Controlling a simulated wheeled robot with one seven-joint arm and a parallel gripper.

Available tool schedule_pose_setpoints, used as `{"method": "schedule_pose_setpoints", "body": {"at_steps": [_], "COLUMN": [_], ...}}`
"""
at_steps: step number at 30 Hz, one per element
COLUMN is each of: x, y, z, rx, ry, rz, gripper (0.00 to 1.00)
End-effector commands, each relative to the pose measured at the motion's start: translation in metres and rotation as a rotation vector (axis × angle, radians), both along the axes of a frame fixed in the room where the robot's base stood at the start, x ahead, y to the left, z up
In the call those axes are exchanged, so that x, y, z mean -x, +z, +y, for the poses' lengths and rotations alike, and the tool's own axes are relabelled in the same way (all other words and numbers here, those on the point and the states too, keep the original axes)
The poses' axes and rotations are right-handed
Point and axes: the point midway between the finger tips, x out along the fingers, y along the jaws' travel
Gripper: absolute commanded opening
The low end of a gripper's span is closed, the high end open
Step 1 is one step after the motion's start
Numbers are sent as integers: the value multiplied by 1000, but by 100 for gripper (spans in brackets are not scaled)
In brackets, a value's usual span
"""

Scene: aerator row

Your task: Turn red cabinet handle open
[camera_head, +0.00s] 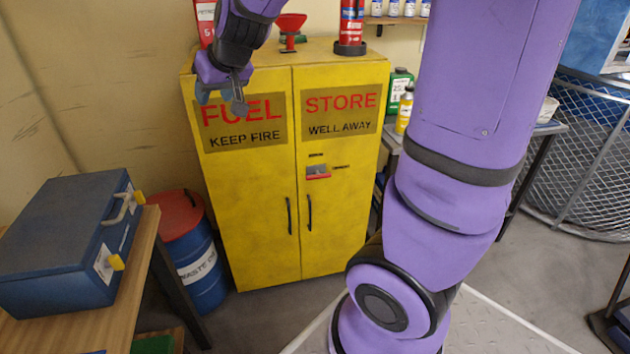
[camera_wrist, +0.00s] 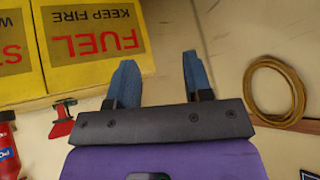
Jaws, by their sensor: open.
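The yellow cabinet (camera_head: 240,200) stands against the wall with both doors closed. Its red handle (camera_head: 319,176) is small and lies level on the right door, below the "STORE WELL AWAY" sign, with a grey piece above it. My gripper (camera_head: 221,98) is in front of the upper left of the cabinet, above and left of the red handle and well apart from it. In the wrist view its two blue fingers (camera_wrist: 160,75) are spread with nothing between them. There the cabinet (camera_wrist: 95,75) shows upside down at the upper left; the red handle is out of that view.
Two dark bar handles (camera_head: 290,216) sit lower on the doors. A red funnel (camera_head: 290,28) and a red canister (camera_head: 350,25) stand on the cabinet top. A blue drum (camera_head: 200,270) and a blue case (camera_head: 65,240) are at left. A coiled hose (camera_wrist: 275,90) hangs on the wall.

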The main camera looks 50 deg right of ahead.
Motion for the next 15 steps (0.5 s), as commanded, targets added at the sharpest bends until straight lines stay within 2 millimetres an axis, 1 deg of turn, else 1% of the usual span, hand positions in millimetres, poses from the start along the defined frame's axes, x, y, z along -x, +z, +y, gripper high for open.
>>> {"method": "schedule_pose_setpoints", "body": {"at_steps": [1,3,5,6,8,9,11,12,14,15], "x": [-18,-42,-60,-72,-88,-99,-113,-122,-134,-140], "y": [-13,-29,-44,-54,-70,-82,-99,-112,-131,-144], "z": [-6,-15,-24,-30,-39,-46,-57,-64,-76,-84], "rx": [10,30,52,69,98,120,156,182,226,256], "ry": [-21,-49,-77,-95,-121,-140,-168,-185,-214,-233], "rz": [-3,-18,-29,-35,-42,-46,-51,-53,-55,-55], "gripper": [46,46,46,46,46,46,46,46,46,46]}}
